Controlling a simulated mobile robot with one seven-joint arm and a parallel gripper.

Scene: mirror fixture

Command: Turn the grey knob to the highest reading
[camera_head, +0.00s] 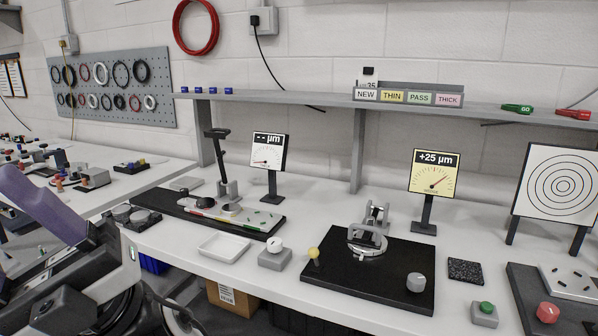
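The grey knob (416,282) stands near the front right corner of a black base plate (345,290) on the bench. Its pointer mark is too small to read. A ring-shaped mirror mount (367,240) with a grey clamp sits at the back of the same plate, and a yellow ball-topped lever (313,255) stands at its left. Behind it, a dial display (436,172) on a stand reads +25 µm, with its needle pointing up and to the right. My arm shows at the lower left, far from the knob. I cannot make out my gripper's fingers.
A white tray (223,248) and a grey box with a white knob (274,255) lie left of the plate. A dark textured pad (465,271), a green button box (485,312) and a red button (547,312) are to the right. A shelf (300,101) runs above.

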